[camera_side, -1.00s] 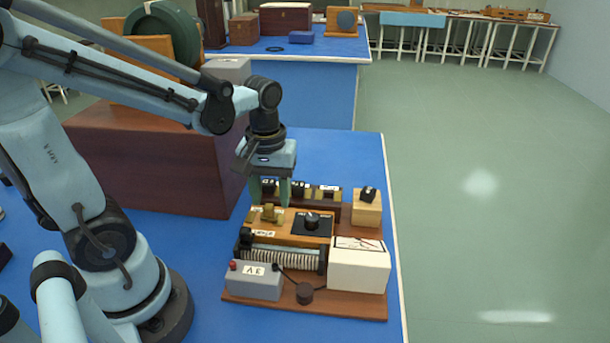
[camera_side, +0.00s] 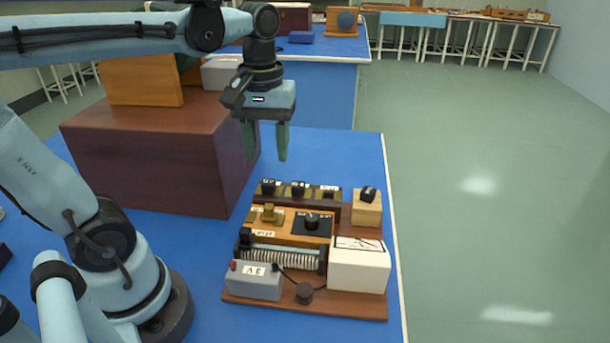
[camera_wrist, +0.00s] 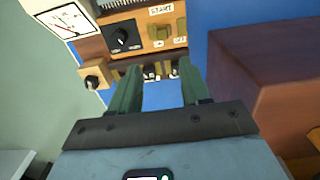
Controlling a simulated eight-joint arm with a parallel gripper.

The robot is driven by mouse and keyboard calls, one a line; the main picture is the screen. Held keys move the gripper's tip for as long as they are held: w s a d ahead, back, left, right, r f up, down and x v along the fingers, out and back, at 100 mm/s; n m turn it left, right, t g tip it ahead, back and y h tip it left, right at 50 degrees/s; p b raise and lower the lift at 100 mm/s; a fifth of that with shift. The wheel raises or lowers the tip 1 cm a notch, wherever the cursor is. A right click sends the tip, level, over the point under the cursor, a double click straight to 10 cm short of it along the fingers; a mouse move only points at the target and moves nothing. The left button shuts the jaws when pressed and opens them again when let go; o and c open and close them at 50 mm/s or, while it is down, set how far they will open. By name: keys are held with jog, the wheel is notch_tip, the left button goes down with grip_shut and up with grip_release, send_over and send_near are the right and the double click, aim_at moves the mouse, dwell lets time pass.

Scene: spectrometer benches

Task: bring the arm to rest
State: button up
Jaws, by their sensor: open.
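My gripper (camera_side: 266,156) is open and empty, pointing down in the air above the back of the instrument board (camera_side: 338,308) in the side view. Its two green fingers stand apart with nothing between them. In the wrist view the fingers (camera_wrist: 155,85) show apart, with the panel (camera_wrist: 147,35) marked START beyond them. The panel carries a black dial (camera_side: 312,219) and a brass switch (camera_side: 269,212). Behind it is a row of black knobs (camera_side: 298,187). A wooden block with a black knob (camera_side: 367,209) stands at the back right.
A large dark red-brown box (camera_side: 150,165) stands left of my gripper, with a wooden piece (camera_side: 146,90) on top. A white meter box (camera_side: 358,270) and a grey box (camera_side: 254,283) sit at the board's front. The blue bench top (camera_side: 345,150) behind the board is bare.

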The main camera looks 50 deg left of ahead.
jog(key=w+d+f+m+t, duration=0.1)
jog(key=d+f+m+t, duration=0.2)
jog(key=f+m+t, duration=0.2)
jog(key=m+t, duration=0.2)
jog(key=m, duration=0.2)
jog(key=shift+w+d+f, duration=0.15)
jog(key=shift+d, duration=0.2)
jog(key=shift+o, duration=0.3)
dwell(1.4)
